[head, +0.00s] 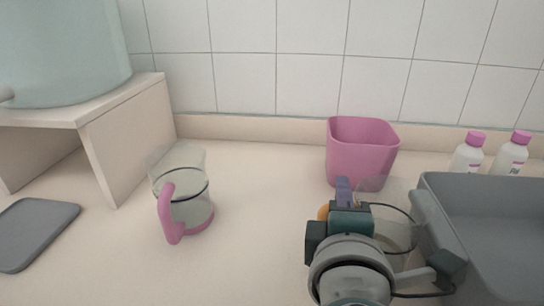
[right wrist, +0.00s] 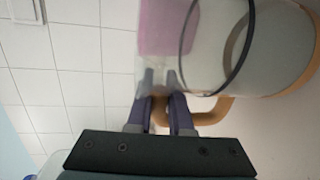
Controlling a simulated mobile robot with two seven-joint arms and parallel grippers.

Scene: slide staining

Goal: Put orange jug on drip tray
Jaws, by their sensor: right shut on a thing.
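The orange jug is a clear vessel (head: 397,236) with an orange handle, partly hidden behind my right gripper (head: 343,192) in the head view. In the right wrist view, its clear body (right wrist: 215,45) fills the upper right and its orange handle (right wrist: 216,112) passes between the fingers. My right gripper (right wrist: 165,95) is shut on that handle. I cannot tell whether the jug touches the counter. A flat grey slab, which looks like the drip tray (head: 36,232), lies at the far left by the stand, empty. My left gripper is not in view.
A clear jug with a pink handle (head: 168,215) stands mid-left on the counter. A pink bin (head: 360,160) is behind my right gripper. A grey basin (head: 470,215) and two pink-capped bottles (head: 467,155) are right. A stand (head: 125,125) holds a pale tank (head: 65,50). The middle counter is clear.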

